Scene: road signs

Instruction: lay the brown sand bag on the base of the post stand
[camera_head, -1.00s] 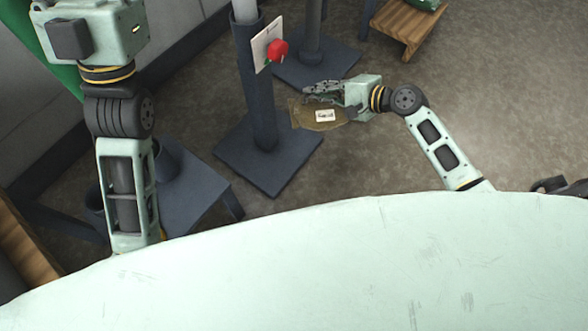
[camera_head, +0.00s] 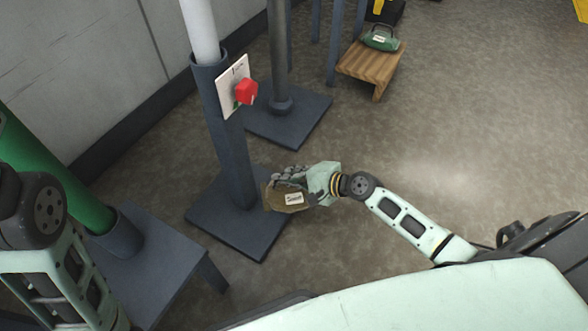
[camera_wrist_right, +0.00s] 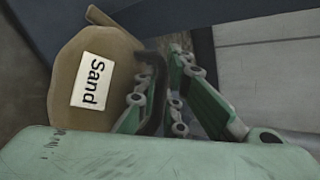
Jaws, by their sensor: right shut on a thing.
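The brown sand bag (camera_head: 275,204) with a white label hangs in my right gripper (camera_head: 288,182), which is shut on it. In the head view the bag appears over the right edge of the post stand's dark square base (camera_head: 222,222); I cannot tell if it touches. The post stand's upright tube (camera_head: 230,150) holds a white post and rises left of the bag. In the right wrist view the bag (camera_wrist_right: 75,95) shows its "Sand" label, beside the gripper fingers (camera_wrist_right: 165,95). My left arm is at the lower left in the head view; its gripper is out of frame.
A white plate with a red knob (camera_head: 245,91) is on the post stand. A second dark stand (camera_head: 305,118) is behind it. A dark bench (camera_head: 150,255) with a green tube stands left.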

